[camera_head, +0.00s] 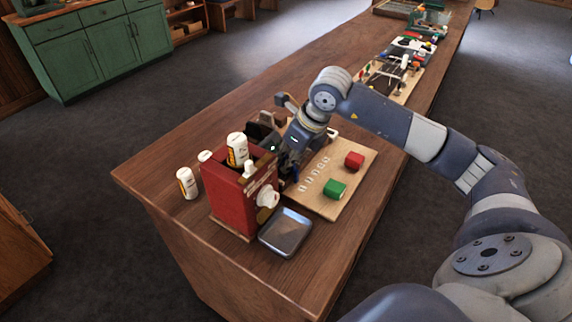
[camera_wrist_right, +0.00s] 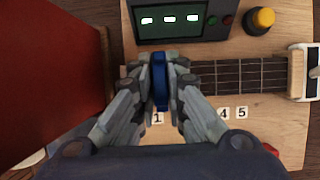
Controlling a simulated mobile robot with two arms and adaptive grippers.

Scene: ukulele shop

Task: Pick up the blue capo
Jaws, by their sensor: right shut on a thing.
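The blue capo (camera_wrist_right: 161,82) stands between the fingertips of my right gripper (camera_wrist_right: 161,88) in the wrist view, over the left end of a fretted neck (camera_wrist_right: 245,76). My right gripper (camera_head: 291,165) is shut on it. In the head view the gripper is at the left part of a wooden board (camera_head: 325,208), just right of a red box (camera_head: 228,198), and a small bit of blue shows at its fingers. I cannot tell whether the capo touches the neck. My left gripper is in neither view.
A dark device with lit displays (camera_wrist_right: 170,20) and a yellow knob (camera_wrist_right: 260,20) lie beyond the neck. A green block (camera_head: 335,189) and a red block (camera_head: 354,160) sit on the board. A grey tray (camera_head: 286,232) and a white bottle (camera_head: 187,183) flank the red box.

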